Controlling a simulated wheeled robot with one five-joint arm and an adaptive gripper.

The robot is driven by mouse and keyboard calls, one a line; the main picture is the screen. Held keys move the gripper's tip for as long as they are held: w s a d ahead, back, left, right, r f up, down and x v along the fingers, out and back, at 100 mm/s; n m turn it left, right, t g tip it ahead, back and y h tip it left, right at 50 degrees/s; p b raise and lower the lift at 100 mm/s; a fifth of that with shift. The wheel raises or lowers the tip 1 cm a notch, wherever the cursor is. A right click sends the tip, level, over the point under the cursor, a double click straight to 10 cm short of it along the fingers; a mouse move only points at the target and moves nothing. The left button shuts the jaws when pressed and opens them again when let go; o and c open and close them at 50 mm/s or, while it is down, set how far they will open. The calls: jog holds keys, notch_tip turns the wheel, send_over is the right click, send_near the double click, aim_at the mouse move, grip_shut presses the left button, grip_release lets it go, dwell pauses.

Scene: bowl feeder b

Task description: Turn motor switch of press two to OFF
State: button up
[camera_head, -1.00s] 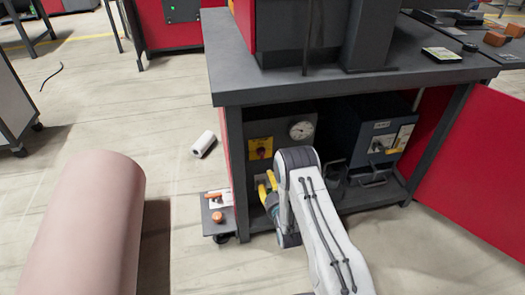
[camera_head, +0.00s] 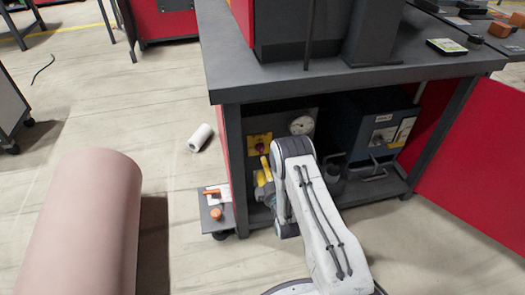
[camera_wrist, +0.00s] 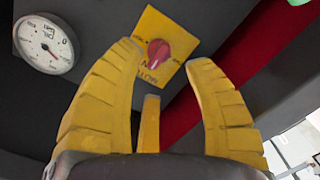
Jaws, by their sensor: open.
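The motor switch is a red knob (camera_wrist: 158,52) on a yellow plate (camera_wrist: 172,30) with dark lettering. In the wrist view it sits just beyond my fingertips, between them. My gripper (camera_wrist: 170,62) has yellow fingers spread apart, with nothing held. In the head view the yellow plate (camera_head: 257,140) is on the dark panel under the press table, and the knob (camera_head: 260,148) shows just above a yellow finger. My gripper (camera_head: 264,172) points up toward it, partly hidden by my arm. Whether a finger touches the knob, I cannot tell. The knob's exact setting is not readable.
A round pressure gauge (camera_wrist: 45,44) is left of the switch in the wrist view. The table's dark leg (camera_head: 234,170) stands close left of my gripper. A blue-grey unit (camera_head: 368,122) is to the right under the table. An open red door (camera_head: 480,160) is at far right.

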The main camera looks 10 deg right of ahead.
aim_at(261, 149)
jog(key=w+m+b, duration=0.7)
jog(key=m, duration=0.2)
jog(key=shift+w+r, duration=0.2)
jog(key=shift+r, duration=0.15)
dwell(0.6)
jog(key=shift+c, duration=0.3)
grip_shut()
